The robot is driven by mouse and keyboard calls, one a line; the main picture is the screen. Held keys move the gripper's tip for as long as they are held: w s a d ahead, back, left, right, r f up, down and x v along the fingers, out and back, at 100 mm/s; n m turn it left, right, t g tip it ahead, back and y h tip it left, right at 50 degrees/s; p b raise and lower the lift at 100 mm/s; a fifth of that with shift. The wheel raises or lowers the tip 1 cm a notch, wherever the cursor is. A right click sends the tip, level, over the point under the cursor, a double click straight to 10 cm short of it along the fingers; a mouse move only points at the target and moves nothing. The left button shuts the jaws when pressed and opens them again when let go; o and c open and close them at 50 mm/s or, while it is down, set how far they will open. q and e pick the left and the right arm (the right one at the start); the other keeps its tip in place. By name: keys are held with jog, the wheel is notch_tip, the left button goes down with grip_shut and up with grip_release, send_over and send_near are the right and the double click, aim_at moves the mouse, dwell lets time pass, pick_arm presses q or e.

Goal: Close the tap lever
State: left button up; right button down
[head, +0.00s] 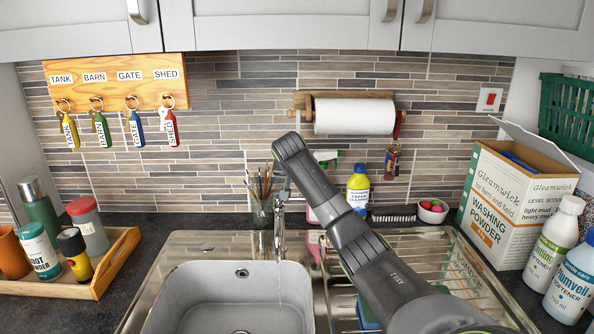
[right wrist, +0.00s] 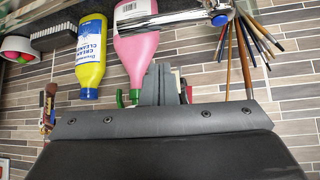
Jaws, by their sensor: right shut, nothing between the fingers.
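The chrome tap (head: 279,222) stands behind the grey sink (head: 190,298), and a thin stream of water seems to fall from it into the basin. In the right wrist view the tap's chrome body (right wrist: 185,19) crosses the top of the picture. I cannot tell its lever's exact position. My right arm reaches from the lower right to just above the tap. My right gripper (right wrist: 160,72) is shut and empty, with its tips just below the chrome in that view; whether they touch is unclear. My left gripper is out of view.
Brushes in a glass (head: 261,208) stand close left of the tap. A pink bottle (right wrist: 136,45) and a yellow cleaner bottle (head: 358,187) stand to its right. A wooden tray (head: 103,284) of containers is at the left, a washing powder box (head: 500,215) at the right.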

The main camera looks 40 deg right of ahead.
jog(key=shift+s+a+f+p, duration=0.8)
jog(key=shift+a+f+p, duration=0.2)
jog(key=shift+f+p, duration=0.15)
